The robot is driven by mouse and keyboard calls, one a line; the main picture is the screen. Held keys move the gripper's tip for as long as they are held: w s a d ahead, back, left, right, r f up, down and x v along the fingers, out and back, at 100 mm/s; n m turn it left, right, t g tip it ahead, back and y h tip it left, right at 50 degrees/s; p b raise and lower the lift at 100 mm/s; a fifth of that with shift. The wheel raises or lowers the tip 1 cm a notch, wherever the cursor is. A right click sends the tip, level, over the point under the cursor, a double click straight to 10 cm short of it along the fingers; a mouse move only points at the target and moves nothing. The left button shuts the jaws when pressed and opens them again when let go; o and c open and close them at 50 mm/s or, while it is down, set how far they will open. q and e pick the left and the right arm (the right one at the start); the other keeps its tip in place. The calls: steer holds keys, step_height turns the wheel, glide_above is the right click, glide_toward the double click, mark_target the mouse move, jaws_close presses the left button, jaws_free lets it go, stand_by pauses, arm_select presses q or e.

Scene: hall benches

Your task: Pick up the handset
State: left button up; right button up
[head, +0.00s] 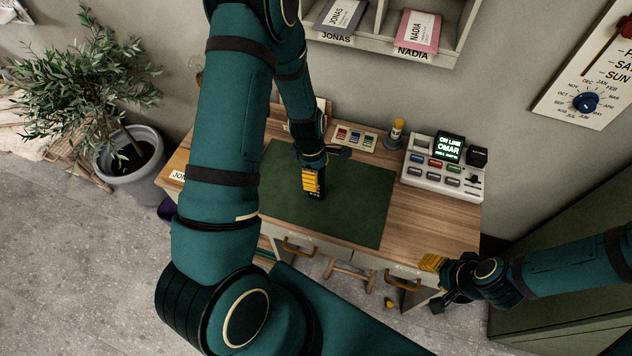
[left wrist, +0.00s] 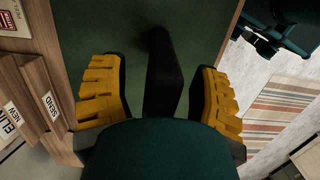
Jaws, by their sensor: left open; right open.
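The handset is a dark, long piece on the green desk mat (head: 365,205). In the left wrist view the handset (left wrist: 163,75) lies between the two yellow finger pads, with visible gaps on both sides. My left gripper (left wrist: 160,95) is open around it and not closed on it. In the head view the left gripper (head: 312,182) points down over the middle of the mat, and its fingers and arm hide most of the handset. My right gripper (head: 434,280) is open and empty off the front right corner of the desk.
A console with a lit "ON LINE OMAR" screen (head: 449,146) stands at the desk's right. The mat's right half is clear. A potted plant (head: 130,165) stands left.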

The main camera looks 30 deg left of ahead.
arm_select(q)
steer(key=shift+d+f, duration=0.1)
steer(key=shift+f, duration=0.2)
steer(key=shift+c, duration=0.2)
jaws_close()
